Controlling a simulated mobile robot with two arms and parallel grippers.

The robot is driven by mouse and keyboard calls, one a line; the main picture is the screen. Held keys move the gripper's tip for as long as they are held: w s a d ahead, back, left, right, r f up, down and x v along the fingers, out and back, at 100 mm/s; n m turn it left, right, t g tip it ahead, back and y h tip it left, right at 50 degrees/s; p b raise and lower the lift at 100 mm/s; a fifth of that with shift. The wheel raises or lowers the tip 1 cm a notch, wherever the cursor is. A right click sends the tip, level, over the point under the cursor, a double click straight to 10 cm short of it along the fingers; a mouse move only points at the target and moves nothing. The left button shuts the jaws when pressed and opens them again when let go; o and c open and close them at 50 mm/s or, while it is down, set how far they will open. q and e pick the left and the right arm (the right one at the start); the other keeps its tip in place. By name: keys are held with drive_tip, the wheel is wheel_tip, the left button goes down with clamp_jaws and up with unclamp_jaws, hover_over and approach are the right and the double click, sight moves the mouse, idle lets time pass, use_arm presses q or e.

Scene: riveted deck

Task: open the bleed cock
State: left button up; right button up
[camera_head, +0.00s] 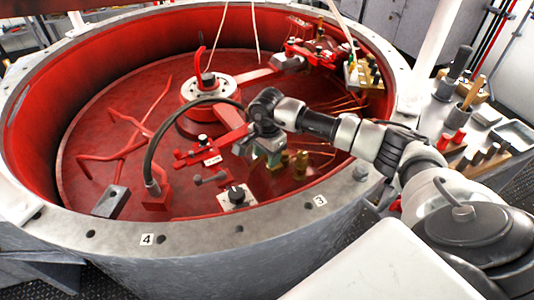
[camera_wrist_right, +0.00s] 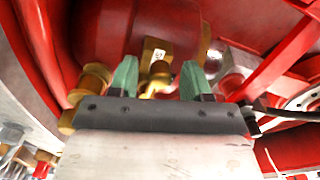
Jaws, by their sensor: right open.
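In the right wrist view a brass cock (camera_wrist_right: 155,52) with a small marked tag and a yellow-brass lever (camera_wrist_right: 157,84) sits against red metal. I take it for the bleed cock. My right gripper (camera_wrist_right: 158,78) is open, its two green fingers on either side of the lever; I cannot tell whether either touches it. In the head view my right gripper (camera_head: 270,157) reaches down into the red pit, beside small brass fittings (camera_head: 301,163). It hides much of what lies under it there, and I cannot tell the cock apart. My left gripper is not in view.
A larger brass fitting (camera_wrist_right: 90,88) is close left of the fingers, and a pale metal fitting (camera_wrist_right: 236,66) is close right. Red bars surround them. The pit's grey rim (camera_head: 200,235) runs under my arm. A tool bench (camera_head: 478,150) stands at right.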

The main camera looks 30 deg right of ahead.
drive_tip(key=shift+f, duration=0.1)
clamp_jaws()
drive_tip(key=shift+w, duration=0.2)
idle(0.3)
drive_tip(key=m+b, duration=0.1)
drive_tip(key=w+m+b, duration=0.1)
drive_tip(key=m, duration=0.1)
drive_tip(key=shift+w+d, duration=0.2)
drive_tip(key=shift+w, duration=0.1)
drive_tip(key=shift+w+d+m+b, duration=0.25)
drive_tip(key=shift+w+m, duration=0.2)
drive_tip(key=shift+m, duration=0.6)
drive_tip(key=shift+w+d+m+b, duration=0.25)
drive_tip(key=shift+w+m, duration=0.15)
drive_tip(key=shift+m, duration=0.65)
unclamp_jaws()
